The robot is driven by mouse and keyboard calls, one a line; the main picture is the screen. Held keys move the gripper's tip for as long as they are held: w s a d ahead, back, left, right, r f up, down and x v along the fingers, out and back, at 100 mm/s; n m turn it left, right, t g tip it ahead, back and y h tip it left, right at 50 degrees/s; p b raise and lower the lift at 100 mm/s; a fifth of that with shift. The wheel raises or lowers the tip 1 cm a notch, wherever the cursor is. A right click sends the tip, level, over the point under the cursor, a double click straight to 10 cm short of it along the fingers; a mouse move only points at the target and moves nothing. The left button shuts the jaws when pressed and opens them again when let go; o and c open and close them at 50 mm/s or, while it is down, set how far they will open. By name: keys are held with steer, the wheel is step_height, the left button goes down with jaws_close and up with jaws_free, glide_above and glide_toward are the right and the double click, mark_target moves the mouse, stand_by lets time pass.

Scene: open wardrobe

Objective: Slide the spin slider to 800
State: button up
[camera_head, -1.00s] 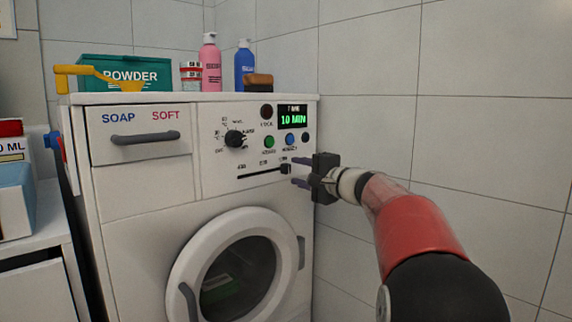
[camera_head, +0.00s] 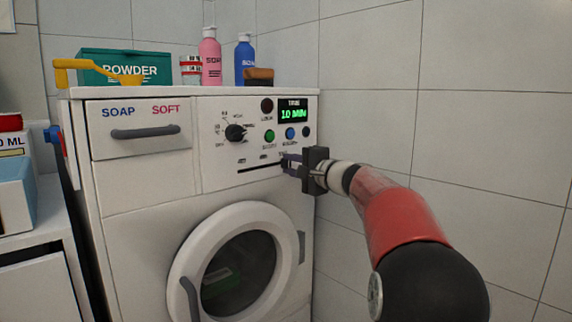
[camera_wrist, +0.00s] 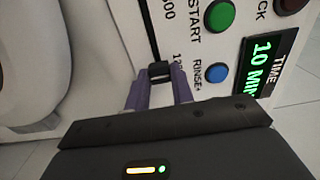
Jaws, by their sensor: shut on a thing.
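The spin slider is a black horizontal slot (camera_head: 258,169) on the front panel of the white washing machine (camera_head: 145,185). Its dark knob (camera_wrist: 159,70) shows in the wrist view at the end of the slot, beside a label starting with 12. A label ending in 00 shows farther along the slot, cut off by the picture edge. My gripper (camera_head: 288,164) is at the slot's right end, its purple fingers shut on the knob, one on each side. In the head view the fingers mostly hide the knob.
Above the slider are a green button (camera_head: 270,136), a blue button (camera_head: 290,133), a dial (camera_head: 235,132) and a display (camera_head: 293,114) reading 10 MIN. The round door (camera_head: 181,255) is below. A tiled wall (camera_head: 365,130) stands at the right.

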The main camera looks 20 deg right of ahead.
steer(key=shift+f, duration=0.1)
stand_by(0.3)
steer(key=shift+s+a+b, duration=0.35)
steer(key=shift+a+b, duration=0.35)
steer(key=shift+a, duration=0.25)
steer(key=shift+s+a+b, duration=0.4)
steer(key=shift+a+b, duration=0.25)
steer(key=shift+a, duration=0.3)
steer(key=shift+s+a+b, duration=0.35)
steer(key=shift+a+b, duration=0.35)
steer(key=shift+a, duration=0.4)
steer(key=o, duration=0.8)
steer(key=shift+c, duration=0.2)
steer(key=shift+s, duration=0.1)
steer(key=b, duration=0.3)
glide_toward(264, 167)
steer(key=shift+s, duration=0.35)
